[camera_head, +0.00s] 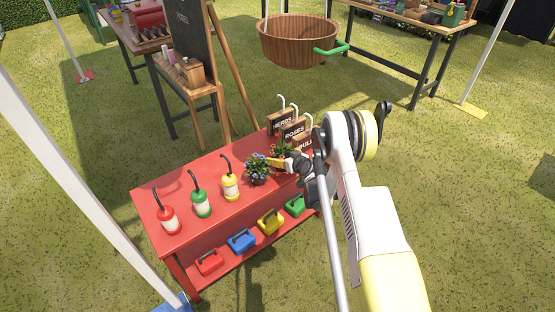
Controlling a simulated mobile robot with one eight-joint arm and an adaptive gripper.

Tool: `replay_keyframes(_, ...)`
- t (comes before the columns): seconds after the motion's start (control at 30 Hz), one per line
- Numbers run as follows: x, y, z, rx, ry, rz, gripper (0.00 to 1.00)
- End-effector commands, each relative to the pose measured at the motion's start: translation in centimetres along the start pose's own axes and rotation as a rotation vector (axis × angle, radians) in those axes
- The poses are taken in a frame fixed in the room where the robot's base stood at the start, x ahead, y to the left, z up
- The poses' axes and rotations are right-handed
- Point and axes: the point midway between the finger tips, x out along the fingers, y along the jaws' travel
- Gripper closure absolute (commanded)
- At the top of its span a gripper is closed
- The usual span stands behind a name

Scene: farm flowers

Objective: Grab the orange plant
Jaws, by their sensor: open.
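A potted plant with orange-red blooms (281,147) stands on the red table (230,206), towards its right end. My gripper (279,162) reaches in from the right and covers the lower part of this plant, so its pot is hidden. My gripper is open. I cannot tell whether its fingers are around the plant or only in front of it. A second potted plant with blue-purple flowers (256,166) stands just left of my fingertips, in a dark pot.
Small signs (293,132) stand behind my gripper. Several coloured boxes (241,240) sit on the lower shelf. A chalkboard easel (186,45) and wooden tub (298,40) are behind.

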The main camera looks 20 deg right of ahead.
Motion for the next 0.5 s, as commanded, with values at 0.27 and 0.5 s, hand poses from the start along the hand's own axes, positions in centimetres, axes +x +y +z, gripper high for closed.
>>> replay_keyframes(0.27, -0.02, 0.00, -0.02, 0.000, 0.000, 0.000, 0.43)
replay_keyframes(0.5, -0.01, 0.00, -0.05, 0.000, 0.000, 0.000, 0.65)
